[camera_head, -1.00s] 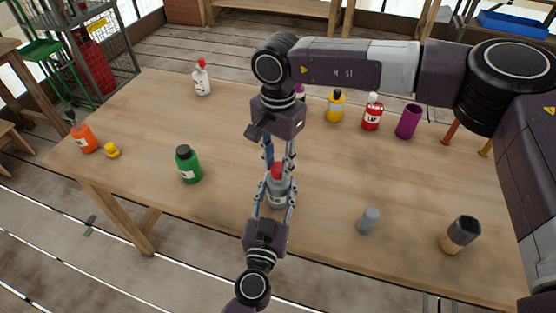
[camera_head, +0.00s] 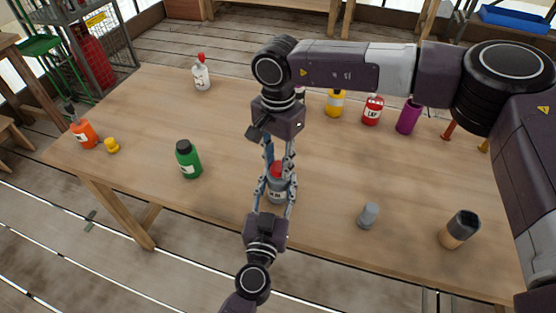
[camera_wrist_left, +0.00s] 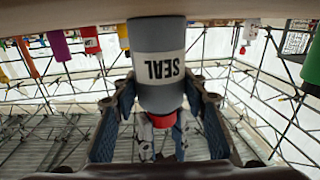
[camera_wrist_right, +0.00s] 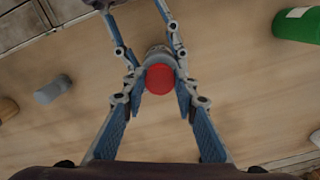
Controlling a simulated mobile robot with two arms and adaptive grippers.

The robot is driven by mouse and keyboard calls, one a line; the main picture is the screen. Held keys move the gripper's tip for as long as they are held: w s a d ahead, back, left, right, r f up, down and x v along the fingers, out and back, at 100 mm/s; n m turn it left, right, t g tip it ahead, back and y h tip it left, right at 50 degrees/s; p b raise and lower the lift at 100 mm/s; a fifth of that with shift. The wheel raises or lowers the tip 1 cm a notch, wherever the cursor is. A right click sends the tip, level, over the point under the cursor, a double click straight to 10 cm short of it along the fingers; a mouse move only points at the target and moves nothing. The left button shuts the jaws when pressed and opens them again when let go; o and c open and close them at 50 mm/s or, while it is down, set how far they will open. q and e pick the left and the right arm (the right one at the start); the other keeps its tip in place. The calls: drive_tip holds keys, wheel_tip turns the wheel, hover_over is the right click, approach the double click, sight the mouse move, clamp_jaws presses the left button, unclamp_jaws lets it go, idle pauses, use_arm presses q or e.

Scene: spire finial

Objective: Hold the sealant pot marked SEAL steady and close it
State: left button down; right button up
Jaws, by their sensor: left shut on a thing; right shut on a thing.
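The grey sealant pot (camera_head: 278,190) stands near the table's front edge. Its white SEAL label (camera_wrist_left: 159,66) appears upside down in the left wrist view. My left gripper (camera_head: 277,183) comes from the front and is shut around the pot's body. A red cap (camera_head: 277,170) sits at the pot's top; it also shows in the right wrist view (camera_wrist_right: 159,79). My right gripper (camera_wrist_right: 158,85) is above it, pointing down, shut on the red cap. The fingers partly hide the joint between cap and pot, so I cannot tell how tightly it sits.
A green bottle (camera_head: 188,161) stands to the left, with an orange bottle (camera_head: 84,135) and yellow cap (camera_head: 112,146) beyond. Yellow (camera_head: 335,104), red (camera_head: 373,111) and purple (camera_head: 408,117) containers stand behind.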

drive_tip(key=shift+f, duration=0.3)
